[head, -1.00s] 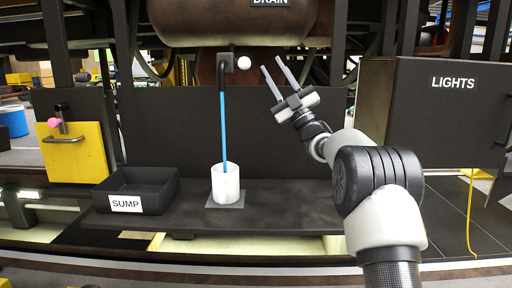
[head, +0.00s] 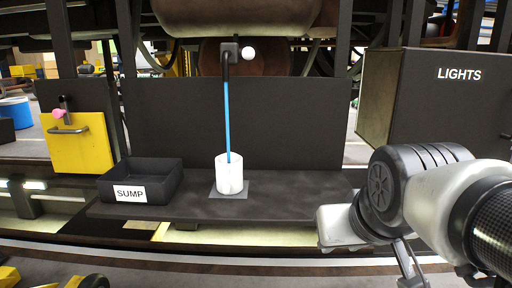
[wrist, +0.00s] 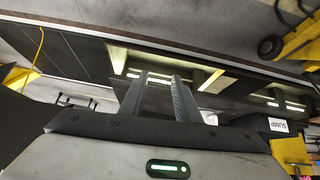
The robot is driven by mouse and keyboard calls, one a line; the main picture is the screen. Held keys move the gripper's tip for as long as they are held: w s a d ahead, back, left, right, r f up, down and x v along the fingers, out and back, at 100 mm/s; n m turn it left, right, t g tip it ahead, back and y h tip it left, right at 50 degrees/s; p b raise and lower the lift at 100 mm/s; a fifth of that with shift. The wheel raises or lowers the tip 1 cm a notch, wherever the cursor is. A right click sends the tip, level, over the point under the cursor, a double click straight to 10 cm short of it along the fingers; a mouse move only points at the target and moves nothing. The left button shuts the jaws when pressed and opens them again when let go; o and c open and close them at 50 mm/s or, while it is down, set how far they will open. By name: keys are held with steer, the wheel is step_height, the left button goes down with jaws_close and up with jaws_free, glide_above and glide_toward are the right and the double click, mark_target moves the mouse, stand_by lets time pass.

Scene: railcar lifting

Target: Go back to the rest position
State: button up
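My arm is folded at the lower right of the head view. My gripper shows in the wrist view (wrist: 159,78) with its two grey fingers apart and nothing between them. In the head view it is mostly hidden behind the arm or out of frame. A blue stream (head: 227,115) runs from the black drain spout (head: 229,65) down into a white cup (head: 229,175). The cup stands upright on a small grey pad on the dark shelf (head: 290,190). A white ball knob (head: 249,53) is beside the spout. My gripper is well away from all of these.
The black SUMP bin (head: 140,180) sits left of the cup, and it also shows at the right of the wrist view (wrist: 270,124). A yellow panel with a handle (head: 78,148) is at the left. The dark LIGHTS box (head: 450,110) is at the right, above my arm.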

steer(key=s+f+g+p, duration=0.2)
steer(key=s, duration=0.5)
step_height(320, 180, up, 21)
steer(key=p, duration=2)
steer(key=shift+w+a+f+p, duration=0.15)
steer(key=shift+a+f+p, duration=0.05)
steer(key=shift+a+p, duration=0.2)
